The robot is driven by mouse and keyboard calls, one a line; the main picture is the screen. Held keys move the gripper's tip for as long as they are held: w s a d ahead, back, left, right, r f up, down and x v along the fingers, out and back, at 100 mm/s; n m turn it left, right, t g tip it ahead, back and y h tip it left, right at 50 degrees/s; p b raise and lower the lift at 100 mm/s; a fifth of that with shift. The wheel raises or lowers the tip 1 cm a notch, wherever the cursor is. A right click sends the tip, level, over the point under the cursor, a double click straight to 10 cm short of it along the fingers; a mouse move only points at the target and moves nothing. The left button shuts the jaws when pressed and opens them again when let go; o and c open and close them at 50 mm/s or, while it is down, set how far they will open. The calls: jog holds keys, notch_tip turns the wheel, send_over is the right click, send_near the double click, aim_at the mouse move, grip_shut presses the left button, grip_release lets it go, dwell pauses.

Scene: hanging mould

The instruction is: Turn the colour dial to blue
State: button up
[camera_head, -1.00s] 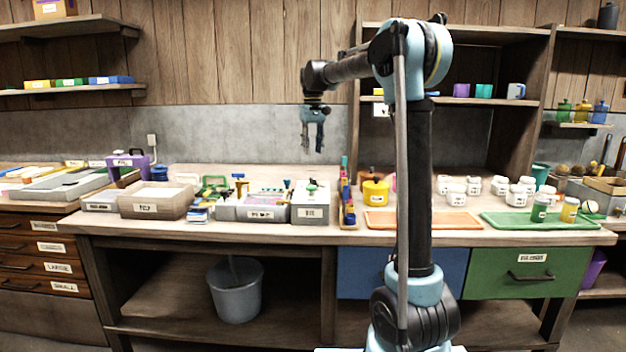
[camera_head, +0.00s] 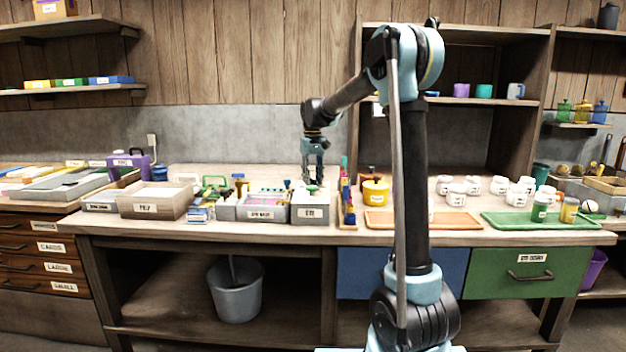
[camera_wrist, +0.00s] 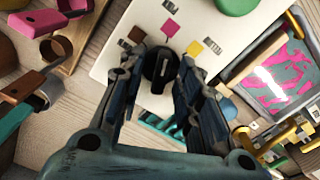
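The colour dial is a black knob (camera_wrist: 158,66) on a pale panel (camera_wrist: 118,62) in the wrist view. Around it are a magenta patch (camera_wrist: 168,28), a yellow patch (camera_wrist: 195,47) and a brown patch (camera_wrist: 138,36) with small labels. I cannot make out a blue patch; the panel's lower part is hidden by my gripper. My gripper (camera_wrist: 155,76) is open, with one finger on each side of the knob and no clear contact. In the head view my gripper (camera_head: 313,178) points down just above a grey labelled box (camera_head: 310,212). I cannot tell which way the knob points.
A green round knob (camera_wrist: 237,4) stands on the same panel. A framed pink-patterned tray (camera_wrist: 270,80) lies to its right in the wrist view. In the head view, a yellow pot (camera_head: 376,192) and an orange tray (camera_head: 450,220) are to the right.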

grip_shut()
jog(key=shift+m, duration=0.3)
jog(key=m, duration=0.3)
jog(key=shift+m, duration=0.3)
jog(key=m, duration=0.4)
jog(key=shift+m, duration=0.3)
jog(key=m, duration=1.1)
